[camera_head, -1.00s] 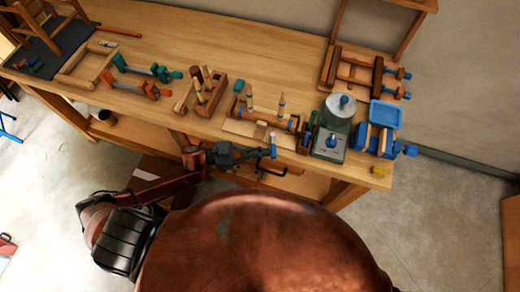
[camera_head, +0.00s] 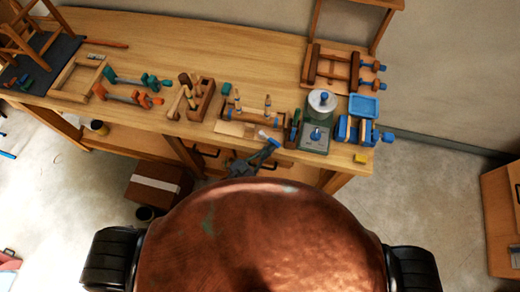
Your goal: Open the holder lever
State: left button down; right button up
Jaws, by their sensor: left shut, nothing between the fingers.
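A wooden holder (camera_head: 238,126) with upright pegs sits at the bench's front edge. A small blue piece with a pale end (camera_head: 272,142) shows at that edge. I cannot tell whether it is the holder's lever or joined to my gripper. My left gripper (camera_head: 258,156) is just in front of the bench edge, pointing up and right, its tip at the blue piece. It is shut, with nothing seen held. Contact is too small to tell. My copper body hides most of the left arm. My right gripper is not in view.
The wooden bench (camera_head: 180,55) carries a green-grey device (camera_head: 315,137), a blue vise (camera_head: 350,130), clamps (camera_head: 125,95) and a peg block (camera_head: 200,100). A yellow cube (camera_head: 361,158) lies at the right corner. A cardboard box (camera_head: 158,185) stands under the bench.

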pick_arm(q)
jog(key=shift+w+d+p, duration=0.25)
jog(key=shift+w+d, duration=0.1)
jog(key=shift+d, duration=0.2)
jog(key=shift+w+d+p, duration=0.2)
jog(key=shift+w+d, duration=0.1)
jog(key=shift+d, duration=0.2)
jog(key=shift+w+d, duration=0.1)
jog(key=shift+d, duration=0.05)
jog(key=shift+s, duration=0.3)
jog(key=s+a, duration=0.3)
jog(key=s, duration=1)
jog(key=shift+a, duration=0.35)
